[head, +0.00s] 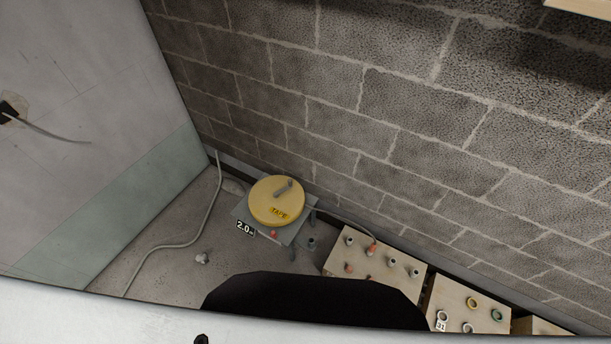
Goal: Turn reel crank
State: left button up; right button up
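A yellow round reel (270,205) with dark lettering lies flat on a small grey stand (287,235) near the block wall. A black label reading about 2.0 (244,228) and a small red knob (274,233) are at the stand's front edge. Neither of my grippers is in view, and nothing is touching the crank.
A grey cable (196,238) runs along the floor left of the reel. Wooden boxes with round fittings (335,262) (457,291) stand to the right along the block wall (400,110). A dark rounded shape and a pale edge hide the foreground.

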aim_at(276, 193)
jog(key=i+j+z, duration=0.15)
jog(key=j+z, duration=0.15)
jog(key=j, duration=0.15)
jog(key=i+j+z, duration=0.15)
jog(key=j+z, duration=0.15)
jog(key=j, duration=0.2)
jog(key=j+z, duration=0.35)
jog(key=j, duration=0.15)
jog(key=i, duration=0.05)
